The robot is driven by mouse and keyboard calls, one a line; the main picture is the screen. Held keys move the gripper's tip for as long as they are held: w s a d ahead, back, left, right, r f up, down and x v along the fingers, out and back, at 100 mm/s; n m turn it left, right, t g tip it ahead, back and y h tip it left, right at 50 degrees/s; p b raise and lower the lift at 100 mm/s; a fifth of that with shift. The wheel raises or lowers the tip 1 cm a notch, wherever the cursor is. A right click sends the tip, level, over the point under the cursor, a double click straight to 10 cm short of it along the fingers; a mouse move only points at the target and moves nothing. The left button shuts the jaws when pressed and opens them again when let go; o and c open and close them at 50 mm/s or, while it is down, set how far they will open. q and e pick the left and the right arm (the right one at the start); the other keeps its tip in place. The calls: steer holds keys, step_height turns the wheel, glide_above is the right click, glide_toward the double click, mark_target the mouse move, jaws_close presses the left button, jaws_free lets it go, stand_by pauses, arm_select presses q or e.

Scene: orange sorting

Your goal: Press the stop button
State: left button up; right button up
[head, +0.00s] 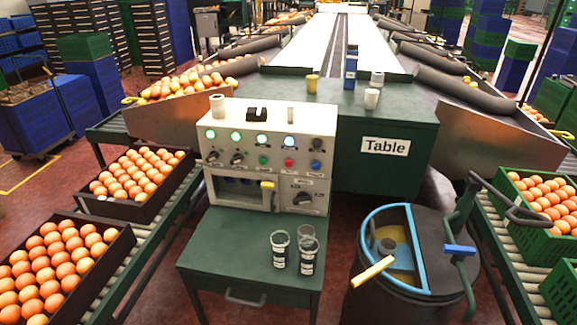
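A white control panel (268,150) stands in the middle of the head view, on a dark green cabinet. A small red button (289,162) is on its front, between a green button (263,160) and a blue button (315,165). Labels under the buttons are too small to read, so I cannot tell which is marked stop. A row of lit lamps (236,137) runs above the buttons, and black rotary switches (237,158) sit at the left. Neither of my grippers is in view, and nothing covers the panel's front.
A green work surface (222,252) below the panel holds several clear cups (280,243). A dark barrel (385,300) with a blue rim stands at the right. Crates of oranges (140,202) line both sides. A green table (395,120) is behind the panel.

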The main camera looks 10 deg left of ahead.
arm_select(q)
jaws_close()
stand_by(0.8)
